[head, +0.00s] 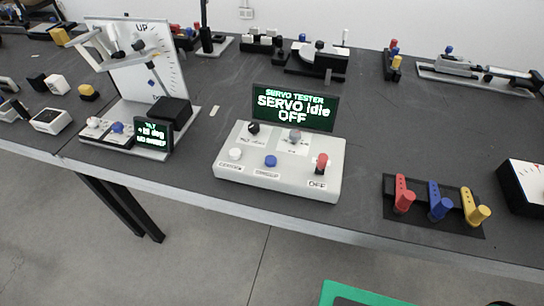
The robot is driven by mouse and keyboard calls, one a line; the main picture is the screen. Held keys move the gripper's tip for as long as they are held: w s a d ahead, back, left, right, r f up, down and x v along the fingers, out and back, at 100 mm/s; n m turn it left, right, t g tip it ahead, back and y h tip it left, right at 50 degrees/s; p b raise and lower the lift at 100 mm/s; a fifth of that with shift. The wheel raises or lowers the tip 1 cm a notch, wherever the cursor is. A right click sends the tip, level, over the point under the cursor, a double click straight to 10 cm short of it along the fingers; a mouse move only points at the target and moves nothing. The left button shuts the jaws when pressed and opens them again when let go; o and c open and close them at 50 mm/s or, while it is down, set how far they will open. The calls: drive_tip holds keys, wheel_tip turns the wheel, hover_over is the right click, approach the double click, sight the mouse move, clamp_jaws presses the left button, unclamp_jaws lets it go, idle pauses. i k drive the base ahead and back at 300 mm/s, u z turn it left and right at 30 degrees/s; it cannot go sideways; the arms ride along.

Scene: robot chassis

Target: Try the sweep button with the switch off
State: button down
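The servo tester is a white box (225,170) near the front edge of the dark table. Its screen (296,108) reads "SERVO TESTER", "SERVO idle" and "OFF". A red-topped switch (321,163) stands at the box's front right, above a label reading "OFF". A blue button (270,161) sits at the front middle and a white button (235,154) at the front left. Their labels are too small to read surely, so I cannot tell by label which is the sweep button. A black knob (253,128) and a grey knob (295,135) sit behind. My gripper is not in view.
Left of the tester stands a tilt rig with a small screen (153,134) and a white board (150,70). Right are red, blue and yellow levers (440,207) on a dark plate. Several other devices line the back. The table between tester and levers is clear.

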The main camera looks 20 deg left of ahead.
sight(270, 161)
drive_tip(key=u, duration=1.6)
drive_tip(key=k, duration=1.1)
drive_tip(key=z, duration=0.35)
drive_tip(key=i, duration=1)
drive_tip(key=u, duration=0.05)
